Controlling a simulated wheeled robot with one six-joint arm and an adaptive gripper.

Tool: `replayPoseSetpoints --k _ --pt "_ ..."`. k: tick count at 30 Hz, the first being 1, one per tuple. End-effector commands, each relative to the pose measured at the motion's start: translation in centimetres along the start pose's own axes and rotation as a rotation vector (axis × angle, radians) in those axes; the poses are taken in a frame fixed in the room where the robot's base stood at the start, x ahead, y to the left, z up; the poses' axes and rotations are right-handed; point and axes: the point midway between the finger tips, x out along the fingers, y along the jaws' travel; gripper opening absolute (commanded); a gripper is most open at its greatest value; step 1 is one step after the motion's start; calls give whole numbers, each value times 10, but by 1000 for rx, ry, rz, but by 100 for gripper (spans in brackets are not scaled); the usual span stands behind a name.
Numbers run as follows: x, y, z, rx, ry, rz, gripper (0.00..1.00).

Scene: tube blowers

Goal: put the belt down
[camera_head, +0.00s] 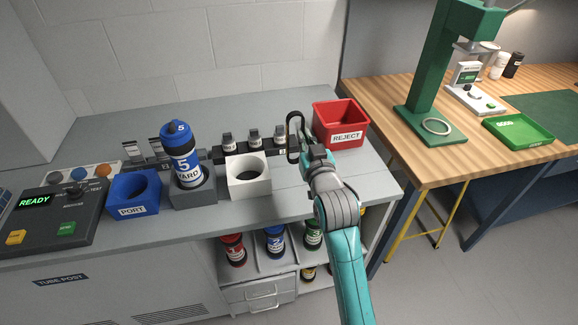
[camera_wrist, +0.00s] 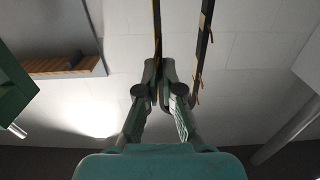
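The belt (camera_head: 289,139) is a narrow black loop that hangs in the air at my gripper (camera_head: 308,154), above the grey counter. In the wrist view, the belt (camera_wrist: 157,40) shows as two dark strips. The left strip has a yellowish edge and runs between the fingertips. The right strip has small orange-brown bits along it and hangs free. My gripper (camera_wrist: 164,92) is closed on the left strip in the wrist view. The exact grip point is partly hidden by the fingers.
The grey counter (camera_head: 110,236) holds a red REJECT bin (camera_head: 341,122), a white holder (camera_head: 249,187), a blue PORT holder (camera_head: 133,207), a blue-capped canister (camera_head: 180,160) in a grey holder and a control box (camera_head: 50,222). A wooden bench (camera_head: 391,97) stands right.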

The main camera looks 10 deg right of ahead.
Motion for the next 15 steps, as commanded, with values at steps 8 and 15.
replayPoseSetpoints --k 8,15 --pt "0 0 44 0 -6 0 0" --pt "0 0 64 0 -2 0 0"
